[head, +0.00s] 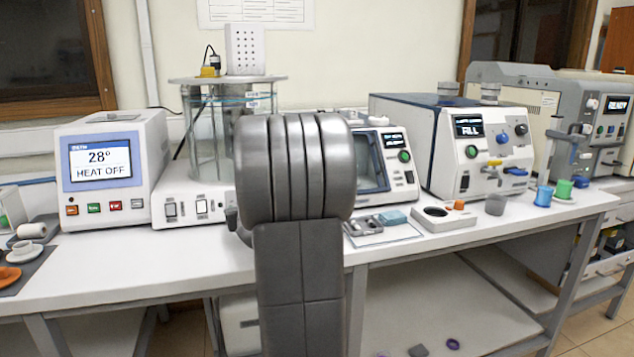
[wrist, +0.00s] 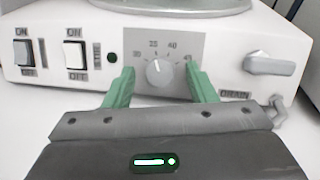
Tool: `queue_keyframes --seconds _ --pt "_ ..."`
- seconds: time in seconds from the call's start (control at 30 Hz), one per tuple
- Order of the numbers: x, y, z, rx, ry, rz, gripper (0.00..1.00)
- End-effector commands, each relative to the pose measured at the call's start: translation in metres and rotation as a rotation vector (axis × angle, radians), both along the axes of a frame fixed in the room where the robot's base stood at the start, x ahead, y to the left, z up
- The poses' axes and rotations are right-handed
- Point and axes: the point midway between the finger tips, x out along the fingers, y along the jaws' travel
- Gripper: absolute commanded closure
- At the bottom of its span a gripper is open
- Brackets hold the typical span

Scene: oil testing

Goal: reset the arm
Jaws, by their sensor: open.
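My gripper (wrist: 160,82) shows in the wrist view with its two green fingers apart and nothing between them. It faces the front panel of a white water bath unit, with a round dial (wrist: 160,72) seen between the fingertips. I cannot tell whether the fingers touch the panel. In the head view my grey arm stands in the middle and hides the gripper and part of the bath (head: 205,203).
The white bench (head: 150,258) carries a heater box (head: 100,165) at left, a machine with a "FILL" screen (head: 468,126) at right, and small cups (head: 544,195). In the wrist view, two rocker switches (wrist: 75,53) are left of the dial and a drain lever (wrist: 270,65) is right.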

Motion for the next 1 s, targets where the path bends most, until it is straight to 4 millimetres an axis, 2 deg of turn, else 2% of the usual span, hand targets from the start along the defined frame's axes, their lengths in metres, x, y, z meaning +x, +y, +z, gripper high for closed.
queue_keyframes --seconds 0.27,0.43,1.0 --pt "-0.001 0.000 0.000 -0.001 0.000 0.000 0.49" --pt "-0.009 -0.004 0.002 0.000 -0.001 -0.001 0.49" --pt "-0.094 -0.038 0.020 0.000 -0.001 -0.001 0.49"
